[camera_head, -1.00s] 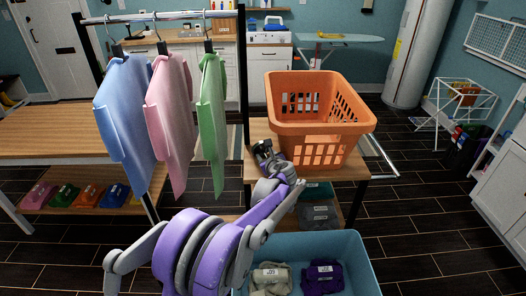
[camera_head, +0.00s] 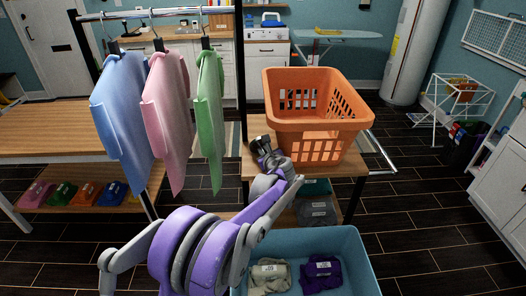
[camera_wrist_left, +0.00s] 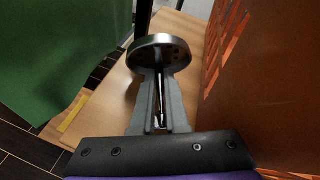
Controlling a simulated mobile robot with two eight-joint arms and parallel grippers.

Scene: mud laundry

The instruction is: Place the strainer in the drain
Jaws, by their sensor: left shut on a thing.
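My left gripper (camera_head: 262,148) is over the left part of a small wooden table, just left of the orange basket. In the left wrist view its fingers (camera_wrist_left: 160,105) are shut on the strainer (camera_wrist_left: 160,52), a round silver metal disc with small holes. The strainer is held at the fingertips, tilted towards the camera, with wood below it. In the head view the strainer is too small to make out clearly at the gripper's tip. I cannot make out the drain in either view. My right gripper is not in view.
The orange basket (camera_head: 318,125) stands close to the gripper on the wooden table (camera_head: 258,128). Blue, pink and green shirts (camera_head: 210,110) hang to the left. A blue bin (camera_head: 352,262) with folded clothes is in front. A white-cabinet counter (camera_head: 190,60) is at the back.

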